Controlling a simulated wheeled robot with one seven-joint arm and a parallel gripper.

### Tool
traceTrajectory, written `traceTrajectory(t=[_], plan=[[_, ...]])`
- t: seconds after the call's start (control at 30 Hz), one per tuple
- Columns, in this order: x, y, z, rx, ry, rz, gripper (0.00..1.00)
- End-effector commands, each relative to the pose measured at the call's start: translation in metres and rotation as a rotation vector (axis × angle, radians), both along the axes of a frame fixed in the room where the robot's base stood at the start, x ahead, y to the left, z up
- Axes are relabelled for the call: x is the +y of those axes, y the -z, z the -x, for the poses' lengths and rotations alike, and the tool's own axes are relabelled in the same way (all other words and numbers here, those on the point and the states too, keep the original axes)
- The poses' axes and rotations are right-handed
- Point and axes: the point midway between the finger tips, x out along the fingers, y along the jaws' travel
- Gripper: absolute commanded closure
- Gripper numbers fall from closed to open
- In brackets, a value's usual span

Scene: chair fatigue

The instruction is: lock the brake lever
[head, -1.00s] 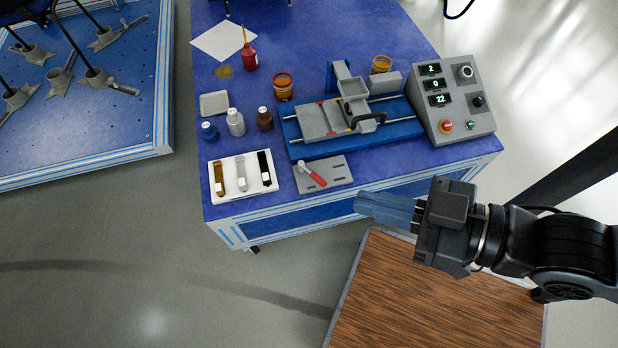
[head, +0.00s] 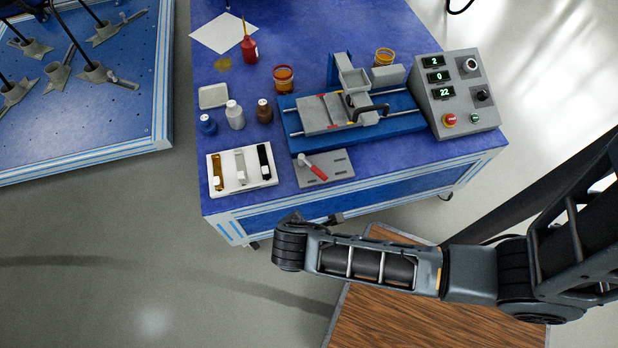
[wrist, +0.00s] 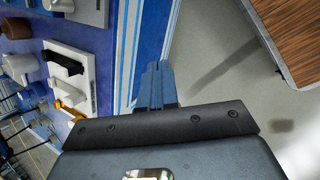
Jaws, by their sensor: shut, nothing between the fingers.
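The brake lever (head: 318,171) has a red handle and a pale pivot end. It lies slantwise on a grey slotted plate (head: 341,163) at the front edge of the blue table, its red end toward the lower right. My gripper (wrist: 157,82) shows in the wrist view with its two blue-grey fingers together and empty, over the table's front edge. In the head view my forearm hides most of it, below and in front of the plate. It is apart from the lever. I cannot make out the lever in the wrist view.
A white tray (head: 228,186) with three strap-like pieces lies left of the plate. Behind the plate are a blue slide fixture (head: 403,128) and a grey control box (head: 462,119). Small bottles stand at left. A wooden-topped surface (head: 420,322) lies below my arm.

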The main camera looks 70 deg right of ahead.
Motion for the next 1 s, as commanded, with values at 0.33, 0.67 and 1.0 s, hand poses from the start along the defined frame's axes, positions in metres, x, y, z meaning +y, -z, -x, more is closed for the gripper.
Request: traceTrajectory(t=[0.33,0.67,1.0], plan=[[-0.024,-0.039,-0.075,0.439,-0.029,0.314,1.00],[-0.026,-0.059,-0.088,0.544,-0.010,0.375,1.00],[-0.030,-0.056,-0.086,0.543,-0.009,0.373,1.00]])
